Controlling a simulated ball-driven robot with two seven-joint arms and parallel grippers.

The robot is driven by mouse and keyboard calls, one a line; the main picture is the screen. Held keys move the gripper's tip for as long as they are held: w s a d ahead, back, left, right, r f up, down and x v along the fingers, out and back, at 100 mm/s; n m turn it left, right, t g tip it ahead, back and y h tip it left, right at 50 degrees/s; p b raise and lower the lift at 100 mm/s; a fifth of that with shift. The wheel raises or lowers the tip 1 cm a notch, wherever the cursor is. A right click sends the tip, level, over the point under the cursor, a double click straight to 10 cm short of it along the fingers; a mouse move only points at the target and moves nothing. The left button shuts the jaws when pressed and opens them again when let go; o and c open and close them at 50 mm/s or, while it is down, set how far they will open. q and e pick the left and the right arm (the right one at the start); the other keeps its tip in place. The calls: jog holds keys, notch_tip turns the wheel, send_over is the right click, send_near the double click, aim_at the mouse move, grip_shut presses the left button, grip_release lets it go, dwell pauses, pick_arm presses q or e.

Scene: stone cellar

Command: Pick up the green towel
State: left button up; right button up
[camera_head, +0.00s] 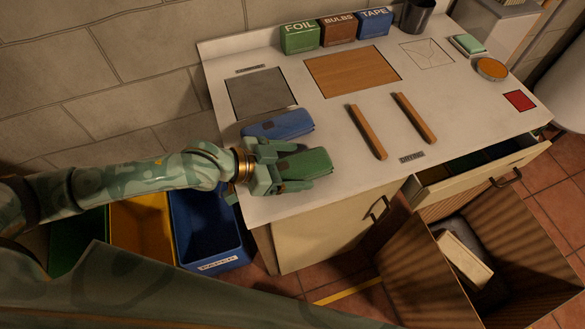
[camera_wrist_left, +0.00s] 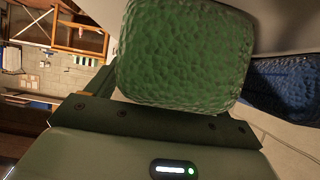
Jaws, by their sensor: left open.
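The green towel (camera_head: 312,162), folded, lies near the front left edge of the counter, just in front of the folded blue towel (camera_head: 280,124). My left gripper (camera_head: 298,168) is open at the green towel's left end, low over the counter, with one finger on its far side and one on its near side. In the left wrist view the green towel (camera_wrist_left: 185,55) fills the upper middle, very close, and the blue towel (camera_wrist_left: 285,85) shows at the right. Whether the fingers touch the towel cannot be told. My right gripper is not in view.
The counter (camera_head: 335,131) also bears two wooden bars (camera_head: 368,132) (camera_head: 414,118) and boxes marked foil (camera_head: 299,38), bulbs (camera_head: 337,29) and tape (camera_head: 374,23). A drawer (camera_head: 480,170) stands open above a cardboard box (camera_head: 530,235). Yellow (camera_head: 141,230) and blue (camera_head: 207,228) bins stand left.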

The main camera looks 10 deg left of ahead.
pick_arm(q)
jog(key=c, duration=1.1)
